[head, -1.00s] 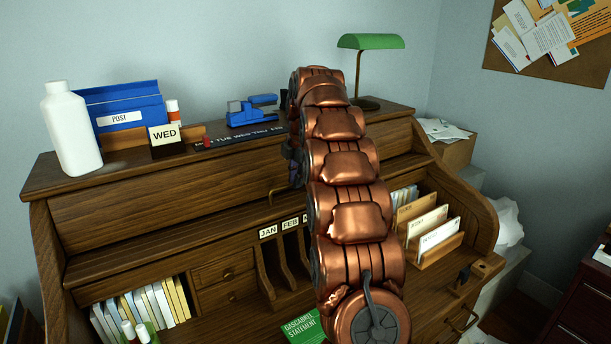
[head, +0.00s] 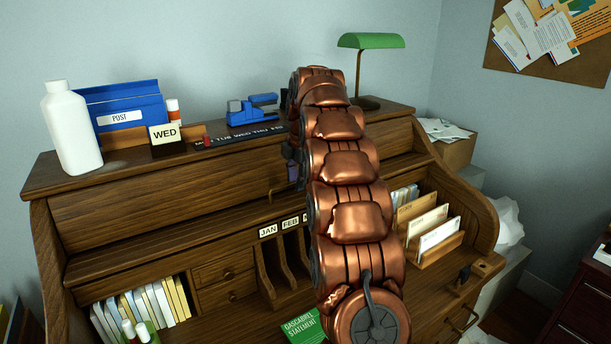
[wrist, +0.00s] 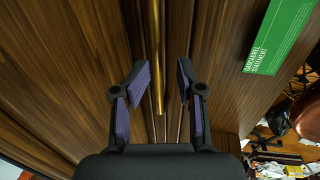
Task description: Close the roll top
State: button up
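The roll top (head: 160,205) is a brown wooden shutter on the desk, rolled up with the compartments below it exposed. Its brass handle (head: 271,192) sticks out near the middle and is partly hidden by my arm in the head view. In the wrist view the handle (wrist: 157,50) is a long golden bar between the two fingers of my gripper (wrist: 162,78). The fingers, with purple pads, are open, with a gap on each side of the bar. In the head view my gripper (head: 293,168) shows only in part, beside the handle, behind my arm.
A green statement booklet (head: 303,328) lies on the desktop. Letter slots (head: 285,260), books (head: 145,305) and an envelope rack (head: 435,245) stand inside the desk.

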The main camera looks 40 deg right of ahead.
jog(key=shift+r, duration=0.1)
jog(key=v, duration=0.7)
jog(key=shift+r, duration=0.15)
dwell(0.7)
